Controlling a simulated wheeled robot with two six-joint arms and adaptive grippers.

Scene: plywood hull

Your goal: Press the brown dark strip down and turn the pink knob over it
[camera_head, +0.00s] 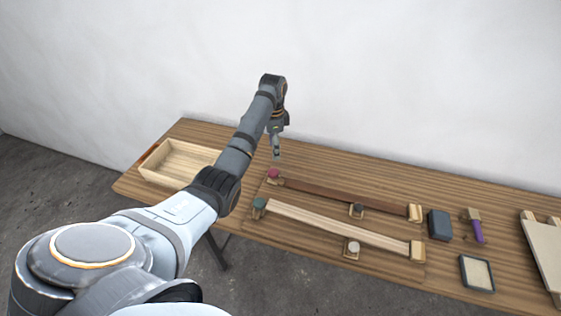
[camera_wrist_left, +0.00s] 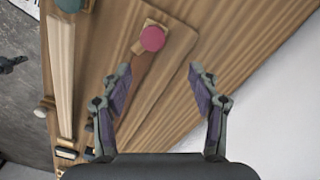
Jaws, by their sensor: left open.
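The brown dark strip (camera_head: 345,194) lies along the board on the table, its left end by the pink knob and its right end at a light wooden block (camera_head: 415,212). The pink knob (camera_head: 273,173) stands on a small wooden base at the strip's left end. In the left wrist view the pink knob (camera_wrist_left: 153,38) is ahead of the fingertips, with the dark strip (camera_wrist_left: 137,74) running back from it, partly hidden by the left finger. My left gripper (camera_head: 277,154) is open and empty above the table near the knob; its spread fingers show in the wrist view (camera_wrist_left: 160,70). My right gripper is not in view.
A pale strip (camera_head: 335,224) with a green knob (camera_head: 260,203) lies in front. Small knobs (camera_head: 356,210) and (camera_head: 352,248) sit beside the strips. A wooden tray (camera_head: 180,163) stands left; a dark block (camera_head: 439,224), purple-handled tool (camera_head: 477,231) and framed pad (camera_head: 477,273) lie right.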

